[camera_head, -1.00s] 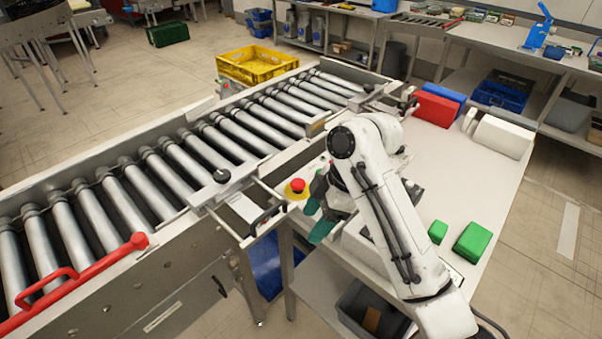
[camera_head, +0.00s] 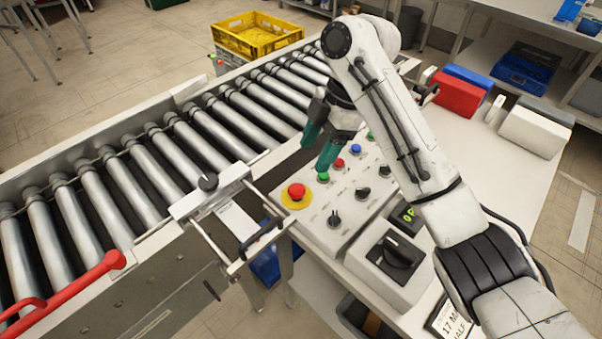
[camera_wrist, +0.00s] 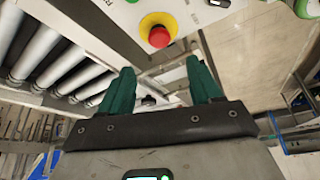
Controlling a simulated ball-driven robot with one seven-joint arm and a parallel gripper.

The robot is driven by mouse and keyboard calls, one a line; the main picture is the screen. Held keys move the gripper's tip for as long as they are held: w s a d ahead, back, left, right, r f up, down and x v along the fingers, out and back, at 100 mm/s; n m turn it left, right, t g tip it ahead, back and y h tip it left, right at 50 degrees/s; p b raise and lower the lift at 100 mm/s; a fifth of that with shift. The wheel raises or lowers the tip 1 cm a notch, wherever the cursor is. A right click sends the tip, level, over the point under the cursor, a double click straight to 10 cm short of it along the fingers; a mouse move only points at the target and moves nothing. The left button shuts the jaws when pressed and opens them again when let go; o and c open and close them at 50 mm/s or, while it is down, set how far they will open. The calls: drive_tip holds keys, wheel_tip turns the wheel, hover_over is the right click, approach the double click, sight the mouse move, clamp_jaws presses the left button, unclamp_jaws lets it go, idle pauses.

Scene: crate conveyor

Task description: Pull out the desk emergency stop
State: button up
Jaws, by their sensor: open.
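The emergency stop is a red mushroom button (camera_head: 296,191) on a yellow round base, at the left end of the white control panel (camera_head: 318,223) on the desk. It also shows at the top of the wrist view (camera_wrist: 159,34). My gripper (camera_head: 318,153) has green fingers and is above the panel, behind and to the right of the button in the head view. In the wrist view my gripper (camera_wrist: 162,80) has its two fingers apart with nothing between them. The fingers are apart from the button.
The roller conveyor (camera_head: 190,140) runs along the left. A stop bracket with a black handle (camera_head: 264,238) stands close to the button. Red (camera_head: 457,97) and white (camera_head: 533,130) boxes lie farther back.

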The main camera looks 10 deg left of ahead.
sight(297, 188)
drive_tip(key=p+x, duration=0.1)
drive_tip(key=x, duration=0.8)
drive_tip(key=shift+a+f, duration=0.1)
drive_tip(key=shift+f, duration=0.25)
drive_tip(key=shift+c, duration=0.3)
clamp_jaws()
